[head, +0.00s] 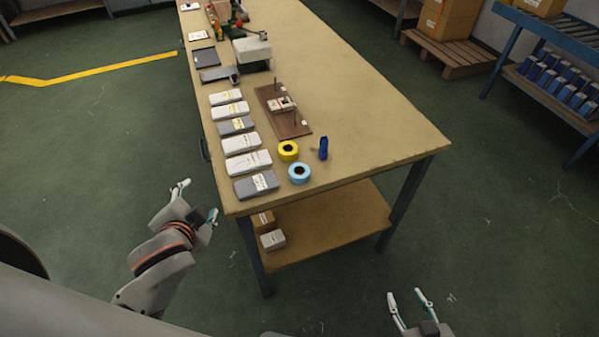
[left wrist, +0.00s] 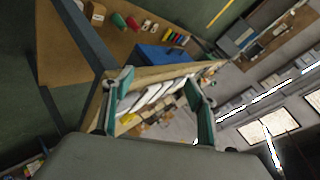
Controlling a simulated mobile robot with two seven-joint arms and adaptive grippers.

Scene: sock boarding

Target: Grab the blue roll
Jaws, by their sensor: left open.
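The blue roll (head: 299,181) lies flat near the front end of the workbench (head: 365,120), with its dark hole facing up. The yellow roll (head: 288,157) lies just behind it. My left gripper (head: 198,200) is open and empty, off the bench's left edge and well to the left of the blue roll. Its two spread fingers (left wrist: 157,105) also show in the left wrist view, where I cannot make out the blue roll. My right gripper (head: 408,298) is open and empty, in front of the bench and to its right, away from the roll.
Several white and grey packs (head: 256,185) line the left edge. A small dark blue object (head: 323,148) stands right of the rolls. A brown board with pegs (head: 284,110) lies behind. A lower shelf (head: 330,225) holds small boxes. The bench's right part is clear.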

